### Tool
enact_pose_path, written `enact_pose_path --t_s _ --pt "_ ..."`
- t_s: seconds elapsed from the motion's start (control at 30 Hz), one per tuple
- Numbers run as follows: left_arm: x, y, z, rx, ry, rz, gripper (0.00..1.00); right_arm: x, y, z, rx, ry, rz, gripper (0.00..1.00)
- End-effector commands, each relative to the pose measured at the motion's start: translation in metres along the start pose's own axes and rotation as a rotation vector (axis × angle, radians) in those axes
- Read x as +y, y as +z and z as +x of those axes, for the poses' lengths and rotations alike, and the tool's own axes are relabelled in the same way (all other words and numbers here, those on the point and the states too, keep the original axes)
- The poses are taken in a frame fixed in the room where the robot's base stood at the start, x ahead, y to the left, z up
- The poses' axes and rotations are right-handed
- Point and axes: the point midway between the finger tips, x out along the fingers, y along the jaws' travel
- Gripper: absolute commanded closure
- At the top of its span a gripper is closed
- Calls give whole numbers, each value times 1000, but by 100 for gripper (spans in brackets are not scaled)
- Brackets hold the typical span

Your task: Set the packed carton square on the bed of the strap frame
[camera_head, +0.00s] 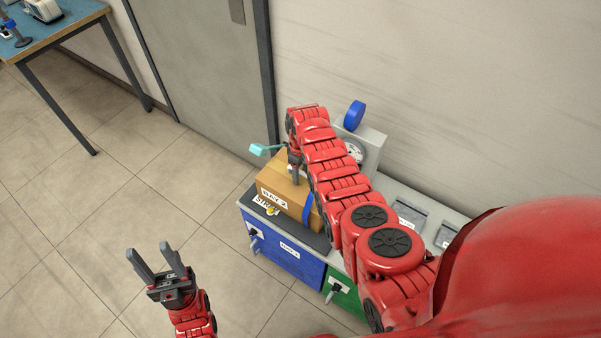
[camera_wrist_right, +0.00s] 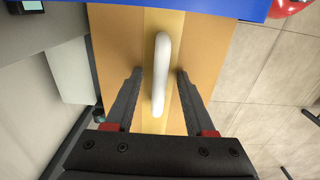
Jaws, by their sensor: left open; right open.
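The packed brown carton (camera_head: 283,181) stands on the dark bed (camera_head: 318,242) on the blue-fronted bench, in the head view. A white label is on its side and a blue band (camera_head: 309,209) shows at its right end. In the right wrist view the carton (camera_wrist_right: 112,45) fills the middle, with a white handle (camera_wrist_right: 160,60) on its top. My right gripper (camera_head: 295,172) is over the carton, open, its fingers (camera_wrist_right: 159,76) on either side of the handle with gaps visible. My left gripper (camera_head: 152,250) is open and empty over the floor at lower left. My right arm hides part of the carton and bed.
A teal-ended lever (camera_head: 262,149) sticks out behind the carton. A grey unit with a dial (camera_head: 369,143) and a blue roll (camera_head: 354,115) stand by the wall. A blue table (camera_head: 45,38) is at upper left. The floor between is clear.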

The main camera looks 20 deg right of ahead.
Motion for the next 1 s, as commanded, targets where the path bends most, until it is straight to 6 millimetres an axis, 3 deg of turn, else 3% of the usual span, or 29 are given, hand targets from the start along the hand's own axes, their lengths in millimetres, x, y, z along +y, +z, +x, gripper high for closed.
enact_pose_path --t_s 0.27,0.5,0.63,0.7,1.0 --pt "0 0 -2 0 0 0 50 1 -1 -32 6 6 0 45" --pt "1 2 -11 0 0 0 50 2 -2 -82 10 9 0 45" --pt "0 0 -1 0 0 0 50 1 -1 -123 6 6 0 45" --pt "-1 -4 21 0 0 0 50 0 0 -141 2 3 0 45" --pt "-2 -8 47 0 0 0 50 0 0 -169 3 3 0 45"
